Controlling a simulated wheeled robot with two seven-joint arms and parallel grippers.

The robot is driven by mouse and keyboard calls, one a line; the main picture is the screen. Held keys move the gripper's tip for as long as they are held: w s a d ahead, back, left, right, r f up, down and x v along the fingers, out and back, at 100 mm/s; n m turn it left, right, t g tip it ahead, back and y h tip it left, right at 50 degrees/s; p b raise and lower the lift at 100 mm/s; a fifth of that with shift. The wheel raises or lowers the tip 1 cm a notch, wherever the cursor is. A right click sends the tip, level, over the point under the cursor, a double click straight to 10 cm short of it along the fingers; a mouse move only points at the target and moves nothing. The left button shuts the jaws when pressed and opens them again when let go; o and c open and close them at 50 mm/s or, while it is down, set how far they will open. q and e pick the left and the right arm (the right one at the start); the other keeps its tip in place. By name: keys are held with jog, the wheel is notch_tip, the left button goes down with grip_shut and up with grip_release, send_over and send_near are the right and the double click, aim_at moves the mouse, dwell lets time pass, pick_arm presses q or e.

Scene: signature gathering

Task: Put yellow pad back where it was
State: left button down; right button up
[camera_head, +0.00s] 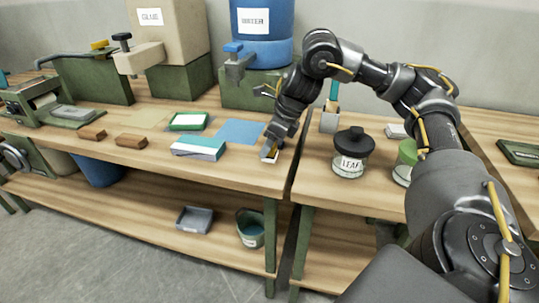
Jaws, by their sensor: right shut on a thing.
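My right gripper (271,153) reaches down to the right front corner of the left workbench (245,170). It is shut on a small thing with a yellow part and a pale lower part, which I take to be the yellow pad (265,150). The jaws hide much of it, and I cannot tell whether it touches the bench top. My left gripper is not in view.
Brown blocks (131,141) lie farther left. A LEAF jar (352,153) stands on the right bench, across a narrow gap.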

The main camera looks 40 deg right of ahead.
aim_at(270, 153)
jog(key=f, duration=0.3)
jog(key=shift+d+f, duration=0.3)
jog(key=shift+a, duration=0.1)
jog(key=shift+f, duration=0.1)
jog(key=o, duration=0.9)
jog(key=shift+o, duration=0.2)
